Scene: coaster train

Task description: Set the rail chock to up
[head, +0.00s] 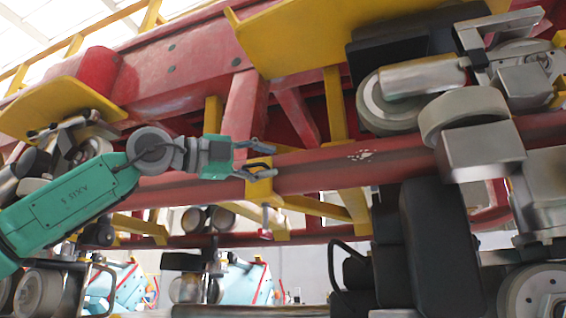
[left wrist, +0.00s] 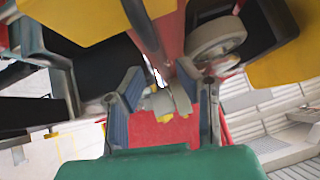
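The yellow rail chock (head: 261,190) sits around the red rail (head: 330,167) in the middle of the head view. A thin grey handle with a red end (head: 266,222) hangs down below it. My left gripper (head: 264,160) comes from the left, its two dark fingers apart at the chock's upper part. Whether they touch it is unclear. In the left wrist view the fingers (left wrist: 162,88) are spread, with a small yellow and grey part (left wrist: 163,103) seen in the gap. My right gripper is in neither view.
Grey wheel assemblies (head: 470,115) of the coaster train stand on the right, and another (head: 75,145) is at the left behind my arm. Yellow plates (head: 330,40) and red beams (head: 250,110) hang above. Black blocks (head: 435,240) stand lower right.

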